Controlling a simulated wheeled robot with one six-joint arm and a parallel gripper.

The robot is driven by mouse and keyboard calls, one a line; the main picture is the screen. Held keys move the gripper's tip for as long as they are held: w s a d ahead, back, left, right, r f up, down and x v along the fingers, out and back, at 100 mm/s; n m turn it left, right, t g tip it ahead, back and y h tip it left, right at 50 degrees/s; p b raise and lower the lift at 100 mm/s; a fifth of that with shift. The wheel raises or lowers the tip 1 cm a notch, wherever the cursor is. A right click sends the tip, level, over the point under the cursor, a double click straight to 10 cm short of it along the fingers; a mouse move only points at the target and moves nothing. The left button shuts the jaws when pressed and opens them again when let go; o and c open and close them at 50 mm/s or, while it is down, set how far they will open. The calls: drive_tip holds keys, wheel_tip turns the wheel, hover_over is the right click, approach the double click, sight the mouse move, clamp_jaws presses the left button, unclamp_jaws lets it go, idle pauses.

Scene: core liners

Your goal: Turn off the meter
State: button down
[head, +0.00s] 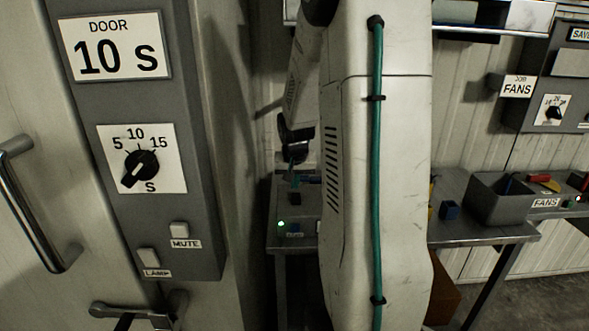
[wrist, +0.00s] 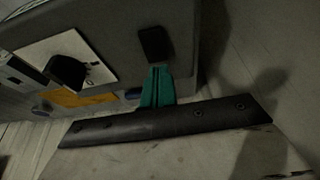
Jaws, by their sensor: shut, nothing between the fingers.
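No label reading "meter" is legible, so I cannot tell for sure which device it is. In the wrist view a grey box (wrist: 110,22) carries a white plate with a black knob (wrist: 68,71) and a separate black square button (wrist: 155,42). My gripper (wrist: 158,70), with teal fingers, is shut and empty, its tips just below the black button; I cannot tell whether they touch it. In the head view my gripper (head: 292,172) is small, over the bench behind my arm. A lit green lamp (head: 281,224) shows there beside a small, unreadable label.
A cabinet at left has a "DOOR 10 S" sign (head: 115,47), a timer dial (head: 141,165), a MUTE button (head: 179,230), a LAMP button (head: 148,257) and a bar handle (head: 35,205). At right stand a grey bin (head: 500,205) and a FANS panel (head: 555,75). My arm hides the middle.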

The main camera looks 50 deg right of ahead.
sight(295, 195)
drive_tip(key=shift+x, duration=1.3)
drive_tip(key=shift+s+a+f, duration=0.15)
drive_tip(key=shift+s+a, duration=0.05)
drive_tip(key=shift+w+d+f, duration=0.1)
drive_tip(key=shift+d+f, duration=0.05)
drive_tip(key=shift+f, duration=0.05)
drive_tip(key=shift+s+a, duration=0.6)
drive_tip(key=shift+a, duration=0.1)
drive_tip(key=shift+r, duration=0.1)
